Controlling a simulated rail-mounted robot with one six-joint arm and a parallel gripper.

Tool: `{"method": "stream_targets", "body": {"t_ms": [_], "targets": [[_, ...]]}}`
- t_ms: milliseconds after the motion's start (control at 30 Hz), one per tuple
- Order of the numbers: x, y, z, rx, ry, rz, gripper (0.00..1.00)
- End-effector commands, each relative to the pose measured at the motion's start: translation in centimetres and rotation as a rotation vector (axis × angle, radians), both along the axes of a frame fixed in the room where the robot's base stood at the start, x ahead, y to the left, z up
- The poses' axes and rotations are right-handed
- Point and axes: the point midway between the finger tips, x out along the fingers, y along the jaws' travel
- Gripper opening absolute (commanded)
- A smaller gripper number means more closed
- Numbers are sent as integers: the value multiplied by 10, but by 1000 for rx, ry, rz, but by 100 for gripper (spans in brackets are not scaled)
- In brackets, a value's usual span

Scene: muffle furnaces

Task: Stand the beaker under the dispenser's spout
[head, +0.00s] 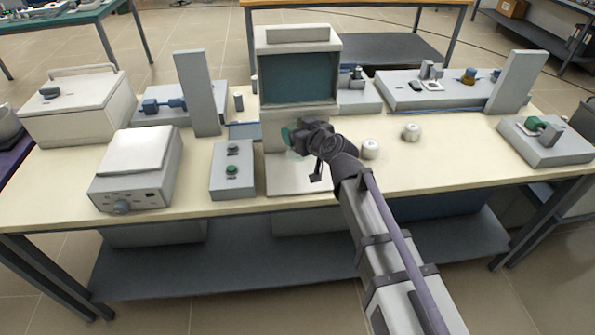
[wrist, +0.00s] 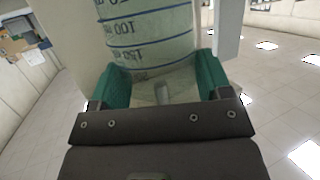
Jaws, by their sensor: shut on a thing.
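The beaker (wrist: 150,32) is clear, with dark blue graduation lines and numbers, and fills the upper middle of the wrist view. My gripper (wrist: 162,82) is shut on it, with a green pad on each side of its wall. In the head view my gripper (head: 291,138) is in front of the dispenser (head: 299,35), a tall pale housing with a dark teal screen. The beaker is mostly hidden there behind my wrist. The dispenser's pale base (head: 300,182) shows below. The spout is hidden, and I cannot tell whether the beaker touches the base.
A grey box with two buttons (head: 232,170) and a white-lidded instrument (head: 138,165) stand left of the dispenser. Two small white round pieces (head: 370,149) (head: 411,132) are close to the right of my arm.

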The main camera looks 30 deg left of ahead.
Motion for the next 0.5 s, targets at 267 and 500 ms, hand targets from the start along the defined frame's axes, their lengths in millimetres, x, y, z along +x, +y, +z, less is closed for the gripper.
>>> {"method": "stream_targets", "body": {"t_ms": [267, 500], "targets": [[1, 0, -33, 0, 0, 0, 35], [1, 0, -53, 0, 1, -1, 35]]}}
